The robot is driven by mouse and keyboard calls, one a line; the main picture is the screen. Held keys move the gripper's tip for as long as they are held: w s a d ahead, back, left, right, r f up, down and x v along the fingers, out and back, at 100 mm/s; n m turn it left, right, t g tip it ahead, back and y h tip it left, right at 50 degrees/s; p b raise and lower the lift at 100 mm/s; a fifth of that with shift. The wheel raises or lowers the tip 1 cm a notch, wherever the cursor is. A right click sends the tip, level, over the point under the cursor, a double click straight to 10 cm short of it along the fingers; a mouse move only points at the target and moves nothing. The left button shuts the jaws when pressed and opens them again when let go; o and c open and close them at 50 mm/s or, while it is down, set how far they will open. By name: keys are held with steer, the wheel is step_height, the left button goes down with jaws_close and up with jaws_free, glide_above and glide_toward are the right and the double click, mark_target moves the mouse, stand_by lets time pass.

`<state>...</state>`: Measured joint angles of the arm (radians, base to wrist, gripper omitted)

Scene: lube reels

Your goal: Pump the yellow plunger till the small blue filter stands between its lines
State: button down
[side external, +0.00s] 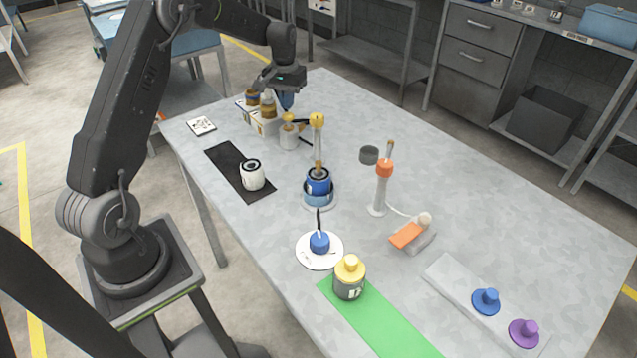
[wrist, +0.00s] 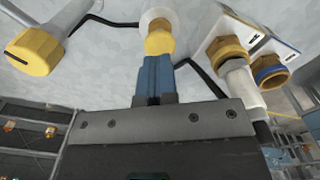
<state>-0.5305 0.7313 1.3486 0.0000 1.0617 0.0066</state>
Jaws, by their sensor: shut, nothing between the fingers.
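The yellow plunger (side external: 288,117) tops a small white cylinder (side external: 289,138) near the far end of the table. In the wrist view its yellow knob (wrist: 159,40) lies just beyond my fingertips. My gripper (side external: 287,104) is shut and empty, pointing down just above the plunger; I cannot tell whether it touches. A small blue filter-like piece (side external: 319,243) with a dark upright rod sits on a white round plate (side external: 307,260). A larger blue piece (side external: 318,182) sits in a cup under a tall rod. I cannot make out any level lines.
A large yellow knob (side external: 317,120) tops the tall rod and shows in the wrist view (wrist: 35,50). Brass-capped bottles (wrist: 227,50) stand close on the other side of my gripper. Black hoses run beside the plunger. A white cup (side external: 252,176) stands on a black mat (side external: 226,164).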

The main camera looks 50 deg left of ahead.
mark_target(288, 115)
steer(key=shift+f, duration=2.3)
steer(key=shift+r, duration=0.1)
steer(key=shift+r, duration=3.75)
